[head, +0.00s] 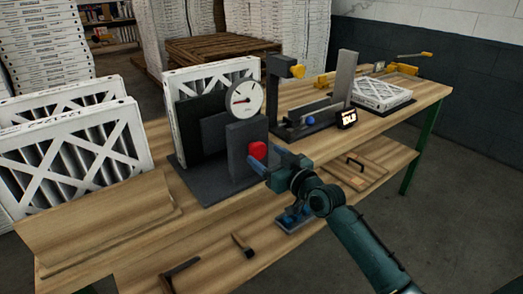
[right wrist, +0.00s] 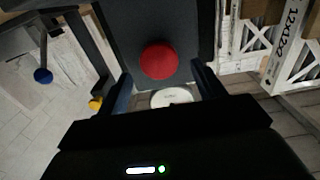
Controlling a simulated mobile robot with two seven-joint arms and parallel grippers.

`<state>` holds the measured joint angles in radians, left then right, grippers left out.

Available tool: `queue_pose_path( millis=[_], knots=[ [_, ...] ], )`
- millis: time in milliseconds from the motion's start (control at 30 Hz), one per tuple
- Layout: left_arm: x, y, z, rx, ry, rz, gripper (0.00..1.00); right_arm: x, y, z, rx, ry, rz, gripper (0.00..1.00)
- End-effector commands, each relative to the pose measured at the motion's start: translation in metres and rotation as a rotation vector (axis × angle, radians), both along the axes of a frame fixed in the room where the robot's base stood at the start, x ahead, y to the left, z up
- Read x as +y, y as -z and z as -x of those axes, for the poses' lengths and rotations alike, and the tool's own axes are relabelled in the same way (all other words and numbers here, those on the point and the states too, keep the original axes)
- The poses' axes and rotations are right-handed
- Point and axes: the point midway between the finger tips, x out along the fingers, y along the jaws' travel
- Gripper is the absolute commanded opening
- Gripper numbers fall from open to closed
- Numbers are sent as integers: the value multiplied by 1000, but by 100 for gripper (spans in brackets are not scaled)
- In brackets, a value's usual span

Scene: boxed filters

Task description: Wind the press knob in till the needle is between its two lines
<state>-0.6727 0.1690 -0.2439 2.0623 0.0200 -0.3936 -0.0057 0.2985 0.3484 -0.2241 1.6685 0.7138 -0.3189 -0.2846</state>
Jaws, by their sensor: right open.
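The press (head: 247,140) is a dark grey fixture on the bench, with a white-framed filter (head: 180,82) upright in it. Its red round knob (head: 258,150) sits on the near plate. The round white dial (head: 244,97) above has a red needle pointing left; its two lines are too small to make out. My right gripper (head: 268,161) is open at the knob. In the right wrist view the red knob (right wrist: 160,61) lies between and beyond the spread fingers, with no clear contact. Part of the dial shows below it (right wrist: 172,97). My left gripper is out of view.
More filters (head: 80,150) stand at the left of the bench. To the right are another fixture with a blue knob (head: 309,121), a small display (head: 346,118) and a flat filter (head: 381,93). A lower shelf (head: 225,245) holds tools.

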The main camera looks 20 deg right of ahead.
Motion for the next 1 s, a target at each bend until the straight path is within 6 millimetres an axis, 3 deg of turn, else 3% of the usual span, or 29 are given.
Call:
queue_pose_path(
  millis=[200, 600, 1000],
  knots=[
    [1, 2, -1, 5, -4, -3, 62, 9, 0, -26, -1, 0, 0, 68],
    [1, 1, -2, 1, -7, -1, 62, 12, 0, -31, 0, 0, 1, 68],
    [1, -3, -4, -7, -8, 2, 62, 11, 0, -31, 0, 0, 1, 35]
  ],
)
